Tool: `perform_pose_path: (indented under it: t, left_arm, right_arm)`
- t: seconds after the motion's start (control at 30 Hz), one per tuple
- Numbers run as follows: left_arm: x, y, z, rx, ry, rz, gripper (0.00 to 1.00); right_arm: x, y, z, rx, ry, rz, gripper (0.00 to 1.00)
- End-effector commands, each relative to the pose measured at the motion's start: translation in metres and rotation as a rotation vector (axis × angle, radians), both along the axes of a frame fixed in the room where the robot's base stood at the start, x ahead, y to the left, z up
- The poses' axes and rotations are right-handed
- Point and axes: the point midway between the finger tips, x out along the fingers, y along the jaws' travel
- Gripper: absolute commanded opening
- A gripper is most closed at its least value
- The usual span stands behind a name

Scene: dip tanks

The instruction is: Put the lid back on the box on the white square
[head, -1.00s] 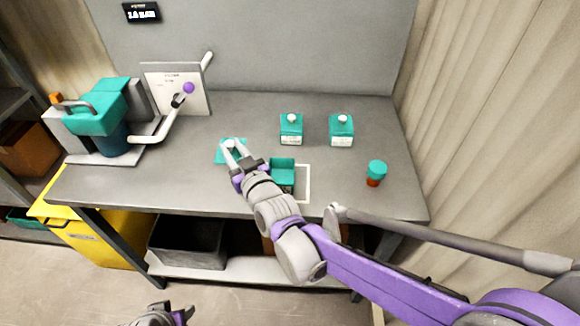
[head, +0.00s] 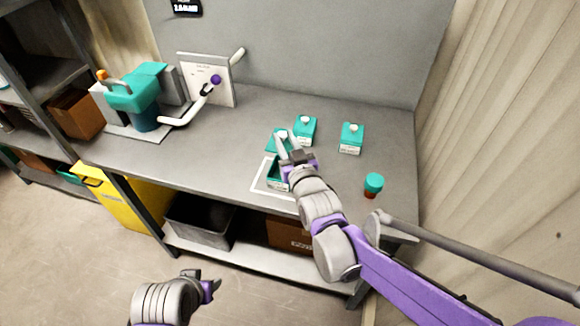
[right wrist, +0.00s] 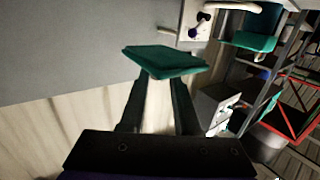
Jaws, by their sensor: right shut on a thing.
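The lid, a flat teal square with a pale knob (head: 273,147), is held in my right gripper (head: 284,147), which is shut on it. In the right wrist view the lid (right wrist: 165,60) sits at the fingertips, raised. The open teal box (head: 275,176) stands inside the white square outline (head: 258,187) near the table's front edge. The lid appears above and behind the box, apart from it; my gripper and wrist partly hide the box. My left gripper (head: 204,281) is low in front of the table, and its jaw opening is unclear.
Two lidded teal boxes (head: 305,130) (head: 351,139) stand behind and to the right. A teal-capped red jar (head: 372,186) stands at the right. A teal and grey machine (head: 138,95) and a white panel with a lever (head: 207,78) stand at the left. The middle-left table is clear.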

Motion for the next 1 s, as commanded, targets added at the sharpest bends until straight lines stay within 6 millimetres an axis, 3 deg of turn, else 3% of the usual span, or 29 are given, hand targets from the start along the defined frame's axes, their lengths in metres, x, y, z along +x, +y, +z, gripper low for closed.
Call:
perform_pose_path:
  t: [0.2, 0.6, 1.0]
  left_arm:
    - [-0.002, 0.000, -0.010, 0.000, 0.005, 0.000, 0.50]
    - [-0.005, 0.000, -0.018, 0.000, 0.009, 0.000, 0.50]
    - [-0.005, 0.000, -0.021, 0.000, 0.010, 0.000, 0.50]
  right_arm:
    - [0.000, 0.000, -0.043, 0.001, 0.001, 0.000, 0.00]
    - [0.000, 0.000, -0.090, 0.000, 0.001, 0.000, 0.00]
    - [0.000, 0.000, -0.097, 0.001, 0.001, 0.000, 0.00]
